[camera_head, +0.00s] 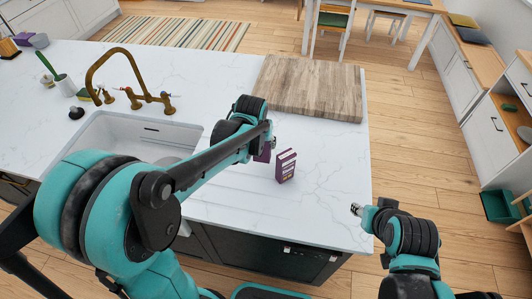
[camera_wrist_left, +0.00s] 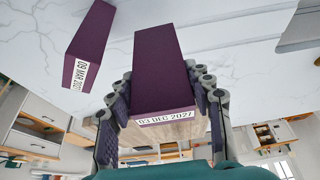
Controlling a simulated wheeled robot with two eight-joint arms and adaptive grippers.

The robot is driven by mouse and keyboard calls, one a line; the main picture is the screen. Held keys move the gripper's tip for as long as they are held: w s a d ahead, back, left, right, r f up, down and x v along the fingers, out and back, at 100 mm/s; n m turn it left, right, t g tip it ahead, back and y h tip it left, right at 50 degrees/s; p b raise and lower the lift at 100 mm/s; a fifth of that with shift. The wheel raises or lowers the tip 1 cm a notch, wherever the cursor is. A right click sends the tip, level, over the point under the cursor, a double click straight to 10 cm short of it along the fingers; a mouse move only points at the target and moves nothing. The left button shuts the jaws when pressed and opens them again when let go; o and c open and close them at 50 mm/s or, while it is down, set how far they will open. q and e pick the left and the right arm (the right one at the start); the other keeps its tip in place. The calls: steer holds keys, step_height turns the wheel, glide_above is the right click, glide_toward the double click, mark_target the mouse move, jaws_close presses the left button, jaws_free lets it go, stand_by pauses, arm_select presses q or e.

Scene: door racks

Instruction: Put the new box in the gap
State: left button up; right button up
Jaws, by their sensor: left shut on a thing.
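My left gripper (camera_head: 268,143) is shut on a purple box (camera_wrist_left: 160,65) labelled "03 DEC 2027", with a finger on each side of it. In the head view this held box (camera_head: 262,154) is partly hidden by my gripper and arm. I cannot tell whether it touches the counter. A second purple box (camera_head: 286,166) stands upright on the counter just to its right. In the left wrist view that second box (camera_wrist_left: 90,42) is on the left, apart from my fingers, with a label reading "09 MAR" and a year I cannot read surely.
The white marble counter (camera_head: 325,205) is clear around the boxes. A wooden board (camera_head: 310,85) lies behind them. A sink (camera_head: 125,140) with a brass tap (camera_head: 125,52) is to the left. No door rack or gap is seen. Wooden floor (camera_head: 410,150) lies to the right.

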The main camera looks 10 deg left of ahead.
mark_target(261, 151)
arm_select(q)
steer(key=shift+w+f+b, duration=0.1)
steer(key=shift+f+b, duration=0.45)
steer(key=shift+f, duration=1.95)
steer(key=shift+f, duration=0.1)
steer(key=o, duration=1.3)
